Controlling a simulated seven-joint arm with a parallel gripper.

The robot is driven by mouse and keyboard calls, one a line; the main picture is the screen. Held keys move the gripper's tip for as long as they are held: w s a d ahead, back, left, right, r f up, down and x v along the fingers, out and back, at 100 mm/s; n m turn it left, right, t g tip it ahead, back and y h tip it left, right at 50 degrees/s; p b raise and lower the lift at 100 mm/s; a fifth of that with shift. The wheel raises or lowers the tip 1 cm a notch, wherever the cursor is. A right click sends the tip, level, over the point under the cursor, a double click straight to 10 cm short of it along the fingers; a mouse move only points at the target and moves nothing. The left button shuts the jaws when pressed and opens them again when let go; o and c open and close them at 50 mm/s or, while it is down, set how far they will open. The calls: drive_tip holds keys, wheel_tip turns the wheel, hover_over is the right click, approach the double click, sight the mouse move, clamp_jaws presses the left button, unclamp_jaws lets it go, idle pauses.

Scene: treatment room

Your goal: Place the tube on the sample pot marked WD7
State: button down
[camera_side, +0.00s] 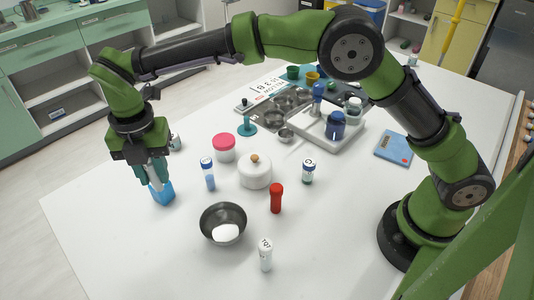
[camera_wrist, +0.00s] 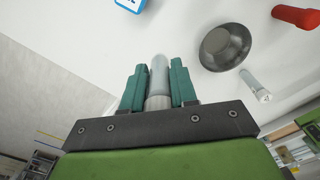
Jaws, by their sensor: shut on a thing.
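My gripper (camera_side: 153,172) is shut on a pale grey tube (camera_wrist: 159,76), which stands between its teal fingers (camera_wrist: 159,88). In the wrist view a blue-edged item with a white marked face (camera_wrist: 130,4) is cut off at the top edge, apart from the tube. I cannot read WD7 on anything. A white pot with a pink lid (camera_side: 224,149) stands further right.
The front left tabletop is clear.

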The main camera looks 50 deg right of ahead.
drive_tip(key=s+d+r+m, duration=0.1)
drive_tip(key=d+m, duration=0.2)
drive_tip(key=d, duration=0.8)
drive_tip(key=s+d+r+m, duration=0.2)
drive_tip(key=d, duration=0.9)
drive_tip(key=s+d+f+m, duration=0.1)
drive_tip(key=s+d+f, duration=0.3)
drive_tip(key=s, duration=0.1)
hover_over(224, 139)
drive_tip(key=shift+s+a+f+m, duration=0.1)
drive_tip(key=shift+f+m, duration=0.2)
drive_tip(key=shift+f, duration=2)
drive_tip(key=shift+f, duration=0.2)
drive_tip(key=c, duration=0.9)
unclamp_jaws()
